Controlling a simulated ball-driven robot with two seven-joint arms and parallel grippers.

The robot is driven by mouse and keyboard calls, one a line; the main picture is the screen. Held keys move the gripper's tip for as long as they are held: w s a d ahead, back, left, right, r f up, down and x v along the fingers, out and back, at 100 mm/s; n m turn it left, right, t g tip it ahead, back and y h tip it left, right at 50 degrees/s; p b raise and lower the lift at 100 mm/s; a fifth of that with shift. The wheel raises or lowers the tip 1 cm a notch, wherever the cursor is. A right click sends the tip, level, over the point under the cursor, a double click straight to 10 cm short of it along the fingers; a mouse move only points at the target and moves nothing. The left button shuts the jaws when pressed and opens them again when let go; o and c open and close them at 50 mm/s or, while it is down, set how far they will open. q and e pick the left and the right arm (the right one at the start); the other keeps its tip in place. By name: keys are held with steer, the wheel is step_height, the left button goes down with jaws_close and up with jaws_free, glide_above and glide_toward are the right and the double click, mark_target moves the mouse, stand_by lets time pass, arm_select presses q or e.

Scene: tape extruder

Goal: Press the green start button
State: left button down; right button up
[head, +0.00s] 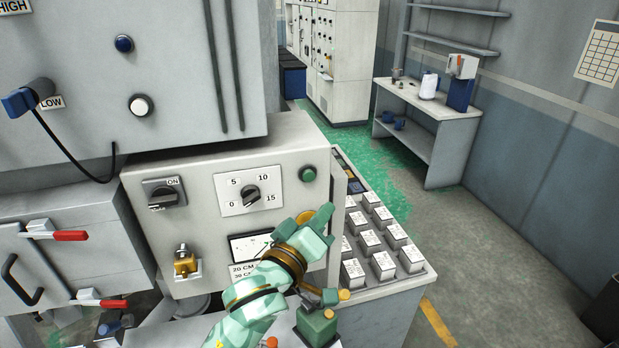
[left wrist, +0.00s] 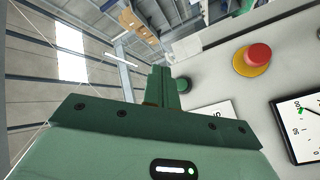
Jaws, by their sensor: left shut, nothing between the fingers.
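The round green start button (head: 307,174) sits at the upper right of the grey control panel (head: 220,165). My left gripper (head: 326,214) is shut and empty. In the head view its tip is below and a little right of the button, with a gap between them in the picture. In the left wrist view the shut fingers (left wrist: 161,82) point up the frame, and the green button (left wrist: 184,85) shows just right of them, partly hidden. I cannot tell whether they touch. My right gripper is not in view.
A red stop button with a yellow base (left wrist: 257,58) is near the left hand. A tray of white boxes (head: 396,283) stands right of the panel.

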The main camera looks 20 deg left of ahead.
mark_target(315, 175)
arm_select(q)
steer(key=w+a, duration=0.4)
steer(key=w, duration=0.2)
steer(key=shift+w+a+b, duration=0.3)
steer(key=shift+w+a, duration=0.05)
steer(key=shift+w, duration=0.05)
stand_by(1.7)
steer(key=shift+w+a+p, duration=0.2)
steer(key=shift+w+p, duration=0.15)
steer(key=shift+p, duration=0.05)
steer(key=shift+w+a, duration=0.3)
steer(key=shift+w, duration=0.1)
stand_by(0.8)
steer(key=shift+s+p, duration=0.1)
steer(key=shift+p, duration=0.2)
steer(key=shift+s+d+p, duration=0.5)
steer(key=shift+s, duration=0.2)
